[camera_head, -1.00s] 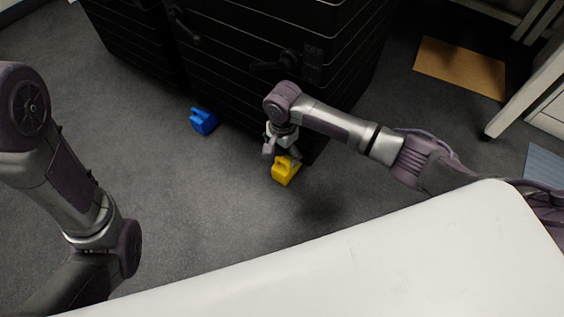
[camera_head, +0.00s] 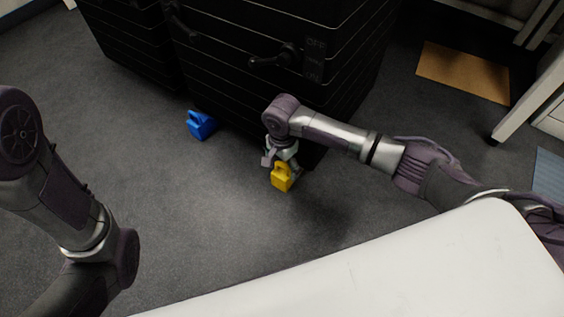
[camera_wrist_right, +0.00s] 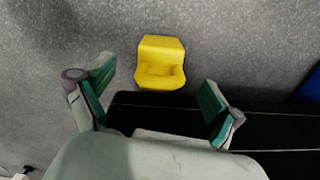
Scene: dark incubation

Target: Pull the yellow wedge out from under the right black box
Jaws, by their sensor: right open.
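The yellow wedge (camera_head: 282,178) is on the floor at the near lower edge of the right black box (camera_head: 330,95). Whether any of it is still under the box cannot be told. My right gripper (camera_head: 281,160) is at the wedge, partly in front of it. In the right wrist view, the wedge (camera_wrist_right: 160,62) lies between and just beyond the tips of my open right gripper (camera_wrist_right: 157,80). Both fingers look clear of it, and the black box (camera_wrist_right: 275,132) runs along below. My left arm is in the head view, but its gripper is out of frame.
A blue wedge (camera_head: 201,125) sits at the box's lower edge, left of the yellow one, and shows at the right edge of the wrist view (camera_wrist_right: 311,90). Grey floor in front is clear. A brown mat (camera_head: 463,72) lies at the right by a white desk leg.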

